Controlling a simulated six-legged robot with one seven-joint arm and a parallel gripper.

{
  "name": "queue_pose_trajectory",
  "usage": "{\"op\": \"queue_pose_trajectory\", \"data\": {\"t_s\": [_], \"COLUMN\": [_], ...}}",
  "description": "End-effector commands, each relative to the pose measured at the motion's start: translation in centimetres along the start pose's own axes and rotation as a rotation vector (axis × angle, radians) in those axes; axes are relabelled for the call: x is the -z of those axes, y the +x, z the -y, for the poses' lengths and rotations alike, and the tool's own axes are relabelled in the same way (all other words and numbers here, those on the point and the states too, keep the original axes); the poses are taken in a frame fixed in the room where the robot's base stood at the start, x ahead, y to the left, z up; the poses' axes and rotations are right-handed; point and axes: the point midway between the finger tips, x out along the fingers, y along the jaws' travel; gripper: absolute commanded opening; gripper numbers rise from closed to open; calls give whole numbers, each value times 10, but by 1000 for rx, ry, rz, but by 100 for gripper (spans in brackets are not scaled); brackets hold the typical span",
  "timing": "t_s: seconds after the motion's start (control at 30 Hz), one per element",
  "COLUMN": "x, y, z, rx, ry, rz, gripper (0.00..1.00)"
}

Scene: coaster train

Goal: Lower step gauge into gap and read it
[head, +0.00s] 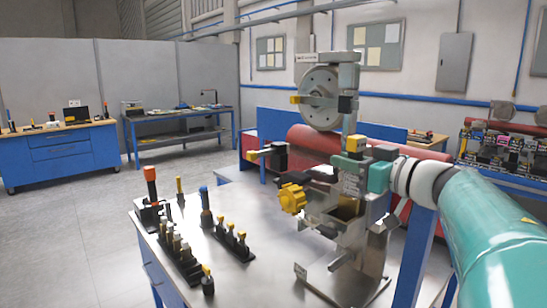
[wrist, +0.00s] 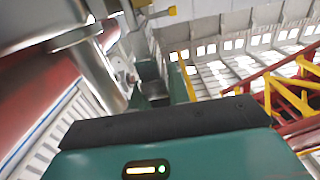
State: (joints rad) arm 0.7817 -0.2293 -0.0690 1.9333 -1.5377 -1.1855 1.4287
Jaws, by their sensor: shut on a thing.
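My gripper (head: 364,160) reaches in from the right in the head view, its teal body beside the upper part of a metal stand. It is shut on a small piece with a yellow top (head: 355,144), which appears to be the step gauge. Its lower part is hidden among the stand's parts, so I cannot tell whether it is inside a gap. The stand carries a grey wheel (head: 320,97) at the top and a yellow knob (head: 292,198) on its left. In the wrist view a dark block and a yellow strip (wrist: 184,80) show beyond my gripper; no reading is legible.
The steel bench top (head: 222,262) holds black racks of yellow-topped tools (head: 232,240) and an orange-handled tool (head: 151,185) left of the stand. A red cylinder (head: 315,140) lies behind. Blue workbenches (head: 72,153) stand at the far left, with open floor between.

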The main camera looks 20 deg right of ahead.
Motion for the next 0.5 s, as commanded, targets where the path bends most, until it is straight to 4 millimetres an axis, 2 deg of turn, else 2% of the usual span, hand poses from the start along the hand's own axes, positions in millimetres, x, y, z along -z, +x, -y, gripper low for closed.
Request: {"op": "queue_pose_trajectory", "data": {"t_s": [0.5], "x": [-5], "y": [0], "z": [0], "rx": [0], "ry": [-1], "rz": [-1], "gripper": [0]}}
